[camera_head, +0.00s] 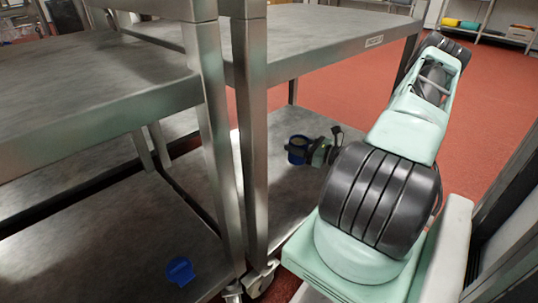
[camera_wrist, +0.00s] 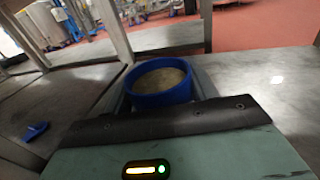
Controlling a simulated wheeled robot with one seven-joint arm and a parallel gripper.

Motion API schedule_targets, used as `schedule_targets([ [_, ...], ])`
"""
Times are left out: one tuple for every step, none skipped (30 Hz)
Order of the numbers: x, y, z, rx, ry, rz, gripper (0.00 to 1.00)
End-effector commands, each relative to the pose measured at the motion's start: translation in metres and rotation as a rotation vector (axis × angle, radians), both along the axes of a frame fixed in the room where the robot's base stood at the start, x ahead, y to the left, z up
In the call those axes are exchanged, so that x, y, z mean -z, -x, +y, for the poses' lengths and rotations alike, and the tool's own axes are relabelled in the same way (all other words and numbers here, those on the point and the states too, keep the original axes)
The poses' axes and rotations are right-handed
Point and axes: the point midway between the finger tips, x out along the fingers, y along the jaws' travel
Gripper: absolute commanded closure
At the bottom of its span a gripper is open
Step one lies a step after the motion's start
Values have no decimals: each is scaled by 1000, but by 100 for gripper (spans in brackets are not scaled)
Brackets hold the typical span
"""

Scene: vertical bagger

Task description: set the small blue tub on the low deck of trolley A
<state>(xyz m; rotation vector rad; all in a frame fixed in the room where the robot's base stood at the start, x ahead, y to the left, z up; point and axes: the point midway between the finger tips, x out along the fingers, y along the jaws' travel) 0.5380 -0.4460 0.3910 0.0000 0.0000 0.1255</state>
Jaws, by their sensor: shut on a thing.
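The small blue tub (camera_head: 297,156) is held at my gripper (camera_head: 312,150), over the low deck (camera_head: 277,193) of the right-hand steel trolley. In the wrist view the tub (camera_wrist: 163,98) looks upright and open-topped, with a greyish-brown inside. My gripper is shut on it; the fingertips are mostly hidden. I cannot tell whether the tub touches the deck or hangs a little above it. The right-hand trolley has a small label (camera_head: 374,41) on its top edge, too small to read.
A second steel trolley (camera_head: 90,90) stands close on the left. A blue item (camera_head: 180,271) lies on its low deck. Steel legs (camera_head: 250,130) rise close left of the tub. The upper deck (camera_head: 310,35) overhangs. Red floor (camera_head: 490,95) is clear at right.

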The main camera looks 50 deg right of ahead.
Motion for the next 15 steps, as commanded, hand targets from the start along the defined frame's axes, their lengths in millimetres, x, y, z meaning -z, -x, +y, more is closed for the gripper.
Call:
schedule_targets([
  [2, 0, 0, 1, 0, 0, 68],
  [4, 0, -1, 1, 0, 0, 68],
  [8, 0, -1, 1, 0, 0, 68],
  [12, 0, -1, 2, 0, 0, 68],
  [16, 0, 0, 1, -1, 0, 68],
  [24, 0, 0, 1, -1, 0, 68],
  [29, 0, 0, 1, -2, 0, 68],
  [36, 0, 0, 1, -2, 0, 68],
  [44, 0, 0, 0, -2, 0, 68],
  [50, 0, 0, 0, -2, 0, 68],
  [55, 0, 0, 0, -2, 0, 68],
  [60, 0, 0, 1, -1, 0, 68],
  [63, 0, 0, 1, 0, 0, 68],
  [65, 0, 0, 1, 0, 0, 68],
  [68, 0, 0, 1, 0, 0, 68],
])
